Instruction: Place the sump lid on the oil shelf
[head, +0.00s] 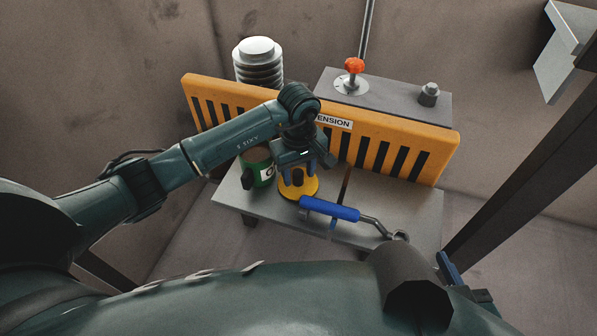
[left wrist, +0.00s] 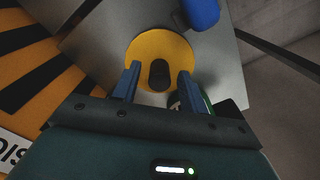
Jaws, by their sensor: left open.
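The sump lid, a yellow disc with a dark knob, lies on the grey oil shelf (head: 405,218) in the head view (head: 305,190). The lid also shows in the left wrist view (left wrist: 140,49). My left gripper (head: 298,180) is over the lid, its fingers pointing down. In the left wrist view its two blue fingers (left wrist: 159,80) stand apart, one on each side of the knob. I cannot tell whether they touch it. My right gripper (head: 450,270) shows only in part at the lower right of the head view, and its jaws are hidden.
A green can (head: 262,170) stands left of the lid. A blue-handled wrench (head: 330,209) lies close to its right. An orange-and-black striped panel (head: 400,153) rises behind. A grey box (head: 395,97) with a red knob (head: 354,65) stands behind the panel.

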